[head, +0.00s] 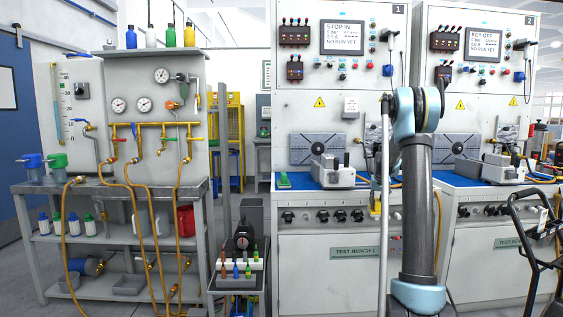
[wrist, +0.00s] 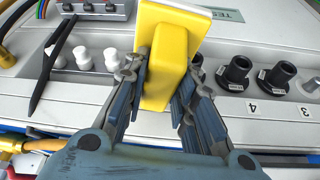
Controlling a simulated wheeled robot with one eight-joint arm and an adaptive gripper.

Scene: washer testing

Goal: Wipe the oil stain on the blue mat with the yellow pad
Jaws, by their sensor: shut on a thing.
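The yellow pad (wrist: 165,65) is between the two fingers of my gripper (wrist: 160,95) in the wrist view. My gripper is shut on its yellow body, and a pale layer shows at its far end. Behind the pad is the front panel of a bench with knobs, so the pad is in front of the bench. In the head view a small yellow patch (head: 376,209) beside my arm may be the pad. The blue mat (head: 305,185) lies on test bench 1. I cannot make out the oil stain.
A grey machine part (head: 333,172) and a green object (head: 284,180) are on the bench top. Black knobs (wrist: 237,70), white knobs (wrist: 82,58) and a black lever (wrist: 50,70) stick out from the panel.

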